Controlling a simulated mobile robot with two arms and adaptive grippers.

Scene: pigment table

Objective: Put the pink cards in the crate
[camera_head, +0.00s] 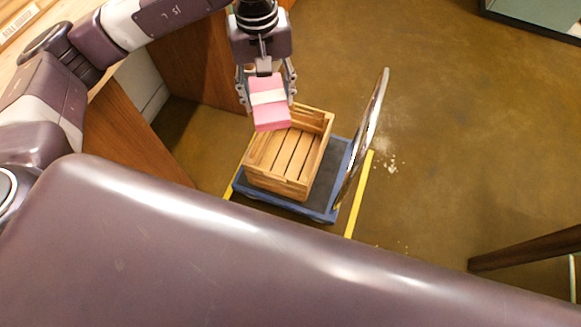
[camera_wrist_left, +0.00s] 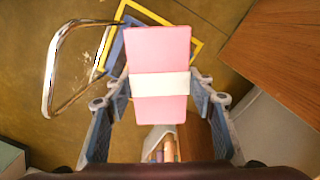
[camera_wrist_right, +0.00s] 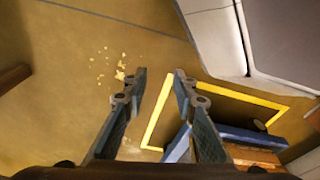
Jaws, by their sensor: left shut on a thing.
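The pink cards (camera_head: 272,119) are a stack bound with a white band. My left gripper (camera_head: 267,98) is shut on the stack, with a finger on each side of it. It holds the stack above the far left part of the slatted wooden crate (camera_head: 277,184). In the left wrist view the pink cards (camera_wrist_left: 158,48) hide most of what lies behind them. The visible crate floor is bare; part is hidden by the stack. My right gripper (camera_wrist_right: 160,78) is open and empty, and shows only in the right wrist view.
The crate stands on a blue cart (camera_head: 325,205) with a curved metal handle (camera_head: 365,140) rising at its right. Yellow tape (camera_head: 358,195) marks the floor around it. Wooden panels (camera_head: 135,140) stand at the left. The floor to the right is mostly open.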

